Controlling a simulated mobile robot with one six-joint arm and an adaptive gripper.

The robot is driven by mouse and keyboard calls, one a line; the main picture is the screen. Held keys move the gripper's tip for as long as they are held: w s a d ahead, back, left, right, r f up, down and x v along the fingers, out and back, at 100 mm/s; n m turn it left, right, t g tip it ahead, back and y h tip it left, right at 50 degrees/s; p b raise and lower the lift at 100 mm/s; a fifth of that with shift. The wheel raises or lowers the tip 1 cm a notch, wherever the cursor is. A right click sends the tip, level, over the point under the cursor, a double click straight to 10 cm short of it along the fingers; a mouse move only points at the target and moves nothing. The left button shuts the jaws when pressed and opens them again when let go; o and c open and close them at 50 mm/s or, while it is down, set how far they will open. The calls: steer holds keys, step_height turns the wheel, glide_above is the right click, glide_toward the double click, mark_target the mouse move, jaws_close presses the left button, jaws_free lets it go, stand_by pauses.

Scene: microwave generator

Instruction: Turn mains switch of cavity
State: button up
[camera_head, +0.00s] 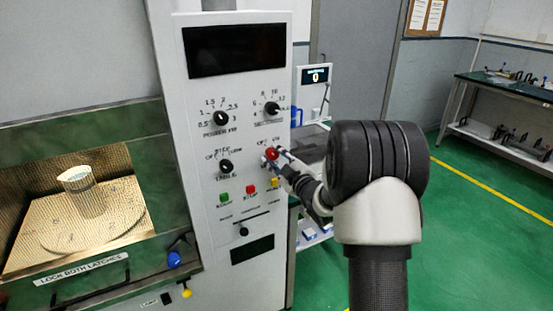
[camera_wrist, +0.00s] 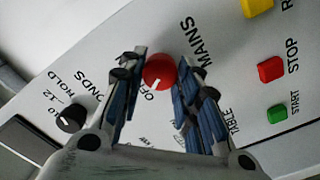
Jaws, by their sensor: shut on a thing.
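The red round mains switch (camera_head: 271,154) is on the right side of the white control panel (camera_head: 235,90). In the wrist view the red switch (camera_wrist: 159,71) sits between my blue-padded fingers, beside the word MAINS. Its white mark points toward the partly hidden OFF lettering. My gripper (camera_head: 280,156) reaches in from the right in the head view and is shut on the switch. In the wrist view one finger of my gripper (camera_wrist: 158,76) is on each side of it.
Nearby on the panel are the black table knob (camera_head: 226,167), the black seconds knob (camera_head: 271,108), the power knob (camera_head: 221,119), a green start button (camera_head: 224,198) and a red stop button (camera_head: 251,190). The lit cavity (camera_head: 75,215) is at left. Open floor lies right.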

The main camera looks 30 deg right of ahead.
steer(key=o, duration=1.1)
steer(key=s, duration=1.2)
steer(key=shift+d, duration=0.15)
